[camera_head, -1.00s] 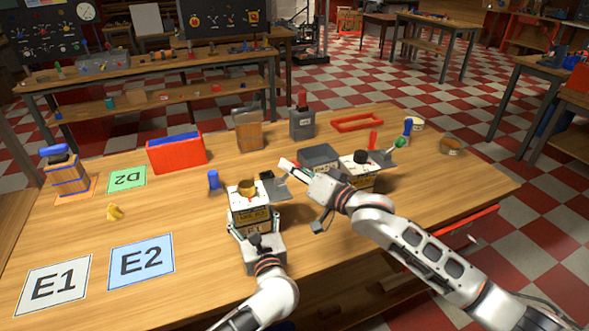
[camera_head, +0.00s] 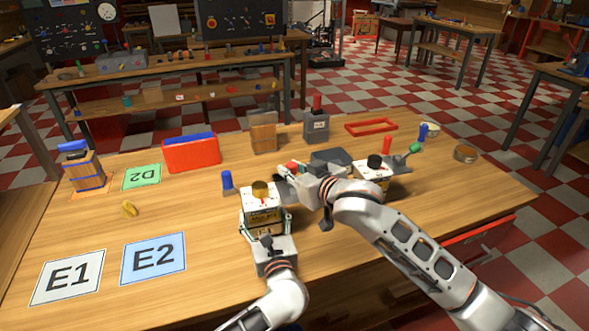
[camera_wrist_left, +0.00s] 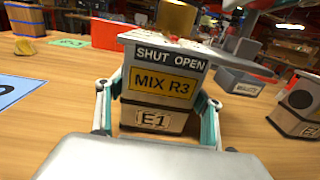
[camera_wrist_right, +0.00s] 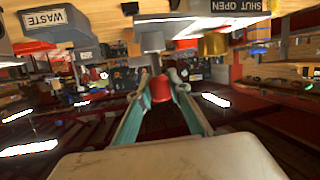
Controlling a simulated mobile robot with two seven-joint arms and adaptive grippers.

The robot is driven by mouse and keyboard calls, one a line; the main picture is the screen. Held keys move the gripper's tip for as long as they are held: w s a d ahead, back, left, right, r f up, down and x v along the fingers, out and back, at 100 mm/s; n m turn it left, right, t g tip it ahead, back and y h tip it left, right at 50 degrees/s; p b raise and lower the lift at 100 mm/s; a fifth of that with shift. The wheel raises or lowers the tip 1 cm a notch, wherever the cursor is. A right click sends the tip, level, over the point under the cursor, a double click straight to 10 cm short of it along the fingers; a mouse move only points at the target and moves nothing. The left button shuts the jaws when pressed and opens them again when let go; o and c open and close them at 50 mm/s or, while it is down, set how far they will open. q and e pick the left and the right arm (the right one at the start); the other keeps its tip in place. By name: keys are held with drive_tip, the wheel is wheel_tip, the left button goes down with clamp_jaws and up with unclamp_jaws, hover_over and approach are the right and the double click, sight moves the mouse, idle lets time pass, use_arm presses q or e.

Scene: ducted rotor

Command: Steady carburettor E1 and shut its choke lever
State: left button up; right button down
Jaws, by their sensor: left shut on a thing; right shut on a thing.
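Carburettor E1 (camera_head: 262,205) is a white box with a brass top and a yellow MIX R3 label; it stands upright on the table. Its E1 tag and SHUT OPEN plate show in the left wrist view (camera_wrist_left: 163,85). My left gripper (camera_head: 266,224) is shut around its body, one finger on each side. My right gripper (camera_head: 284,178) is at the carburettor's upper right. In the right wrist view its fingertips (camera_wrist_right: 161,80) close on a red knob (camera_wrist_right: 160,90), apparently the choke lever's; the lever's position against the plate is unclear.
A second carburettor (camera_head: 372,172) with a black top stands to the right. A grey bin (camera_wrist_right: 58,20) marked WASTE is behind. A blue peg (camera_head: 227,184) stands close by on the left. E1 (camera_head: 68,278) and E2 (camera_head: 153,259) mats lie in the left foreground.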

drive_tip(key=shift+s+a+f, duration=0.1)
idle(0.3)
drive_tip(key=c, duration=1.8)
unclamp_jaws()
drive_tip(key=shift+s, duration=0.1)
drive_tip(key=v, duration=1.2)
use_arm(q)
drive_tip(key=o, duration=1.4)
drive_tip(key=shift+o, duration=0.2)
